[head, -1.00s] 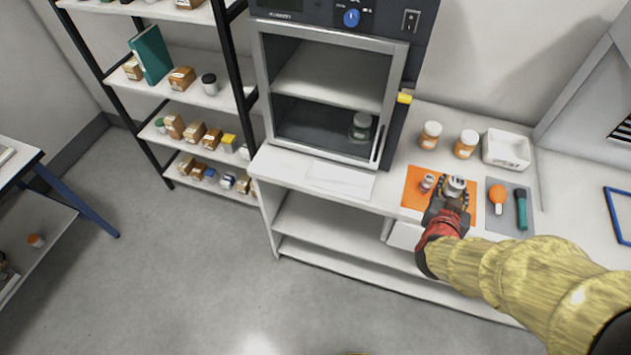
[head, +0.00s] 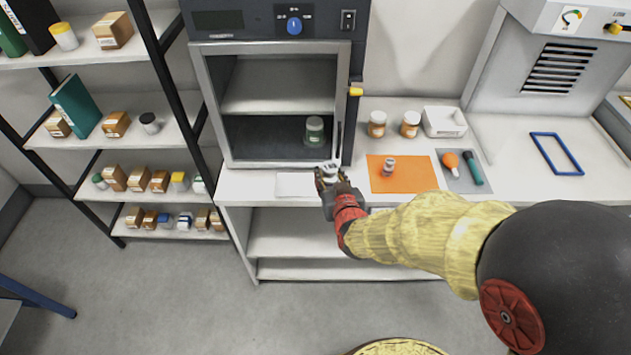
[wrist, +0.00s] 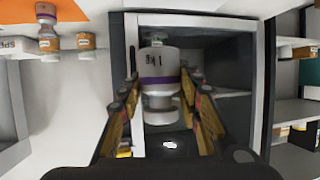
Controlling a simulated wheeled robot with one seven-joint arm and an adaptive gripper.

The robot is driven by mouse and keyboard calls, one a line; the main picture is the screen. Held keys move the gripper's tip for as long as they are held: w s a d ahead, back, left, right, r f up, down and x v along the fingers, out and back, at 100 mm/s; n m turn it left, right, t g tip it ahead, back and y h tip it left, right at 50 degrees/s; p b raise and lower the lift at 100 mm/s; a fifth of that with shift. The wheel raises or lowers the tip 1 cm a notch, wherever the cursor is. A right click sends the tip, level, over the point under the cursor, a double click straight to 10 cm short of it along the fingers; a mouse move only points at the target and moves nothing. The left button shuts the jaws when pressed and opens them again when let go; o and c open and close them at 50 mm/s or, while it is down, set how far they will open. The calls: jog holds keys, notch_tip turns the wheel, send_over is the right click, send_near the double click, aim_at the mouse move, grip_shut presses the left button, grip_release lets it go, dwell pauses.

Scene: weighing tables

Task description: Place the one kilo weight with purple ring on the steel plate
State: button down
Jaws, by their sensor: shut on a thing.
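My gripper (head: 327,177) is shut on the one kilo weight (head: 331,167), a pale metal knobbed cylinder. In the wrist view the weight (wrist: 160,66) shows a purple ring and a "1" marking between the fingers of my gripper (wrist: 158,88). It is held in front of the oven's lower right corner. A pale, thin rectangle (head: 294,184) lies on the counter just left of my gripper; it may be the steel plate, but its material is hard to tell.
A smaller weight (head: 389,167) stands on the orange mat (head: 420,178). The oven (head: 215,120) is above the counter, with a bottle (head: 315,130) inside. A grey mat (head: 451,181) holds an orange bulb and a dark green tool.

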jog(key=w+a+f+b, duration=0.1)
jog(key=w+a+f, duration=0.1)
jog(key=w+f, duration=0.1)
jog(key=w+a+f+b, duration=0.1)
jog(key=w+a+f, duration=0.1)
jog(key=w, duration=0.2)
jog(key=w+a+f+b, duration=0.1)
jog(key=w+a+f, duration=0.1)
jog(key=w+f, duration=0.1)
jog(key=shift+w+f, duration=0.35)
jog(key=shift+w, duration=0.15)
jog(key=shift+w+f, duration=0.15)
jog(key=shift+f, duration=0.15)
jog(key=shift+f+b, duration=0.8)
jog(key=shift+f, duration=0.55)
jog(key=shift+f, duration=0.1)
jog(key=c, duration=1.7)
grip_release()
jog(key=shift+f, duration=0.3)
jog(key=o, duration=0.4)
jog(key=shift+o, duration=0.2)
jog(key=shift+r, duration=0.2)
